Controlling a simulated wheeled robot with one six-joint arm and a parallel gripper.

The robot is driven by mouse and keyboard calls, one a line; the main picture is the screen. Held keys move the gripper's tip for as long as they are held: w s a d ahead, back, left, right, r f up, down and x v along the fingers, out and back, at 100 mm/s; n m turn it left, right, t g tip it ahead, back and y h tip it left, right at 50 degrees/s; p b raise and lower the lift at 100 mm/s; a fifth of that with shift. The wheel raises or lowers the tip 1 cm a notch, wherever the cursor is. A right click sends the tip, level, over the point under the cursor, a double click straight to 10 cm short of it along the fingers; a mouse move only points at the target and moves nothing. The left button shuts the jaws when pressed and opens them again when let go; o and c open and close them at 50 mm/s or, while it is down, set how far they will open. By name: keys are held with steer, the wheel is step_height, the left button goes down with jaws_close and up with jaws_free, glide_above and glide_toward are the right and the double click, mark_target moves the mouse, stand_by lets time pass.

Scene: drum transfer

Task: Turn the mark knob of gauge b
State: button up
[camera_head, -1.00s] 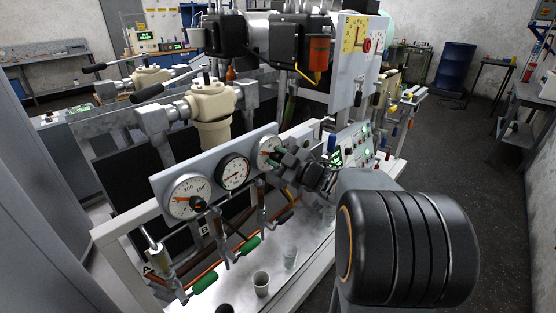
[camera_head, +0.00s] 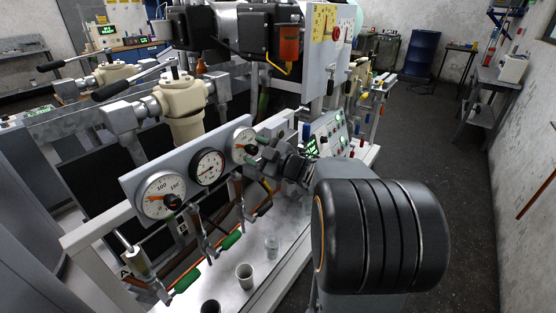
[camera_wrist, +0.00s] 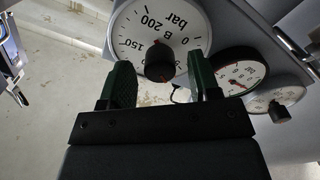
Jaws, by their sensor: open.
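Gauge b (camera_wrist: 190,25), a white dial lettered "B" and "bar", is close in the wrist view, seen upside down. Its black mark knob (camera_wrist: 160,62) stands out at the dial's lower middle. In the head view gauge b (camera_head: 241,139) is the rightmost of three dials on a grey panel. My gripper (camera_wrist: 160,78) is open, with one green finger on each side of the knob in the picture. I cannot tell whether either finger touches it. In the head view my gripper (camera_head: 262,152) is just right of the dial and partly hides it.
A black-rimmed gauge (camera_head: 207,167) and another white gauge (camera_head: 160,195) share the panel to the left. Green-handled valves (camera_head: 231,240) hang below it. A grey cup (camera_head: 244,276) and a clear cup (camera_head: 271,247) stand on the white bench. A button panel (camera_head: 327,138) is to the right.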

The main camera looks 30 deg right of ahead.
steer(key=v, duration=1.2)
steer(key=shift+f, duration=0.1)
